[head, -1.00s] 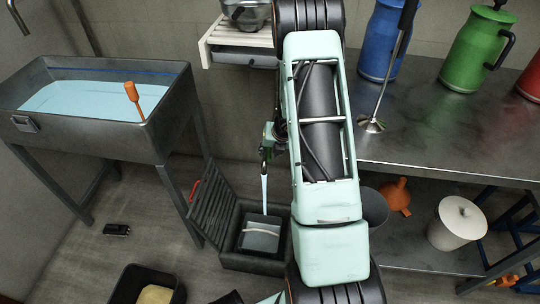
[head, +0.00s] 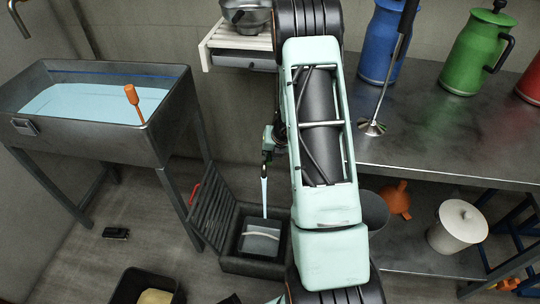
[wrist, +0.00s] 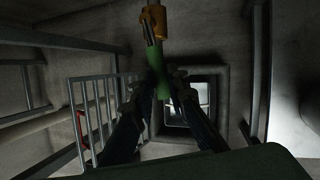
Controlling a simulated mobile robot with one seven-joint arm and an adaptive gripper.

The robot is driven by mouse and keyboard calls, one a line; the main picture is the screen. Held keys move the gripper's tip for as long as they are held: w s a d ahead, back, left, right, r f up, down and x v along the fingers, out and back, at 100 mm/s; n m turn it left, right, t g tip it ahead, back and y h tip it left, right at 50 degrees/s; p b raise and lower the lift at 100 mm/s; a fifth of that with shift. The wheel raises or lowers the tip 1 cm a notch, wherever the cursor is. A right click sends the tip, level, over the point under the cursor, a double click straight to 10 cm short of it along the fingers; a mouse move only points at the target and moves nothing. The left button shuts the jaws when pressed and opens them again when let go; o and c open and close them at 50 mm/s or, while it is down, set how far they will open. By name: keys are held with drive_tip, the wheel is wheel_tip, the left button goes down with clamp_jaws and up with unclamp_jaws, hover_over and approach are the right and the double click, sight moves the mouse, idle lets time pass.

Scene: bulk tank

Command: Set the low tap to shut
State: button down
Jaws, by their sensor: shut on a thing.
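The low tap has a brass-coloured body (wrist: 153,20) at the top of the wrist view and a green lever (wrist: 158,88) hanging below it. My gripper (wrist: 164,82) is shut on the green lever, with a dark finger on each side of it. In the head view, part of the tap area (head: 268,140) shows just left of my arm, and my arm hides the rest. A thin pale stream of water (head: 264,195) falls from there into the open floor sump (head: 254,267).
A slatted grate (head: 210,207) leans open at the sump's left. A grey tank of water (head: 90,138) stands on legs at the left. A steel bench (head: 450,150) with jugs is at the right. A dark bin (head: 125,287) stands on the floor in front.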

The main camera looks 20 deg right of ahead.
drive_tip(key=shift+d, duration=0.15)
drive_tip(key=shift+s+d+n+g+y+p, duration=0.15)
drive_tip(key=shift+d+n+y+p, duration=0.5)
drive_tip(key=shift+d+n+p, duration=0.65)
drive_tip(key=shift+d+n+g+y+p, duration=0.25)
drive_tip(key=shift+d+n+y+p, duration=0.5)
drive_tip(key=shift+n+p, duration=1.05)
drive_tip(key=c, duration=1.9)
unclamp_jaws()
wheel_tip(320, 180, up, 10)
